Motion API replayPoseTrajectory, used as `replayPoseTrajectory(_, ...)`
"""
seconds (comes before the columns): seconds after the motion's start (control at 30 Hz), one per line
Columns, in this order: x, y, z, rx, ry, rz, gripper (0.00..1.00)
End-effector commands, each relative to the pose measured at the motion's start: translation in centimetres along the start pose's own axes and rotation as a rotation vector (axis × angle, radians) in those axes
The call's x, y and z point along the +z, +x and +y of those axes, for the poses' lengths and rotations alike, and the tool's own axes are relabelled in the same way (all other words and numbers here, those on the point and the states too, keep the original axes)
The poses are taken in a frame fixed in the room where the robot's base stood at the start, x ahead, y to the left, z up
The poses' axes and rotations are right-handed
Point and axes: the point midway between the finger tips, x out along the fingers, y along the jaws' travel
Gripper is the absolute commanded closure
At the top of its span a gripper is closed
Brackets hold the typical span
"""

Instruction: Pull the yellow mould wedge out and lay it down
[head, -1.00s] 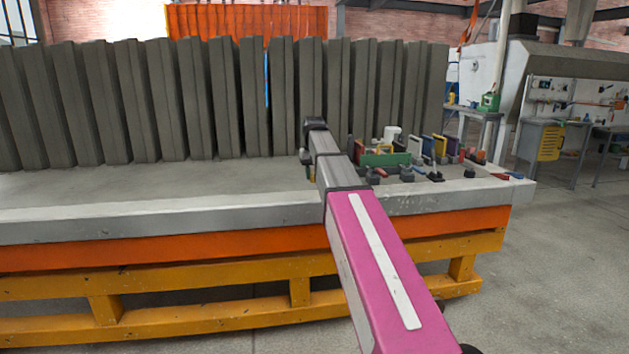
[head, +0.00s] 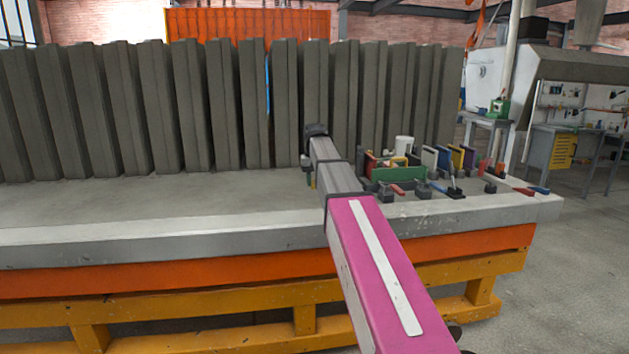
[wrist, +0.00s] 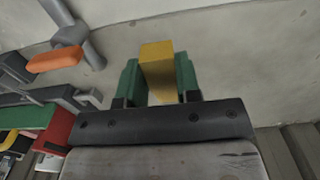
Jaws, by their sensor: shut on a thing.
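In the wrist view my gripper (wrist: 160,80) has its two green fingers closed on either side of the yellow mould wedge (wrist: 157,52). The wedge's blocky end sticks out past the fingertips, over a pale grey surface. I cannot tell whether the wedge touches that surface. In the head view my arm reaches over the grey table (head: 130,215), and its end is by the front of the dark slabs. The gripper and wedge are mostly hidden there; only small yellow and green bits show under the wrist.
A row of upright dark grey slabs (head: 195,105) stands along the table's back. A cluster of tools and coloured blocks, with a green block (head: 398,175), lies right of my arm. In the wrist view an orange-handled tool (wrist: 55,60) lies left of the wedge. The table's left part is bare.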

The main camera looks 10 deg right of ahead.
Motion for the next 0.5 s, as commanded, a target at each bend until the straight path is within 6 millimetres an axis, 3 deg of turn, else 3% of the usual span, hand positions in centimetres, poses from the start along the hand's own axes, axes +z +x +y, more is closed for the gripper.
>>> replayPoseTrajectory(0.5, 0.1, 5.1, 0.0, 0.000, 0.000, -0.001, 1.00)
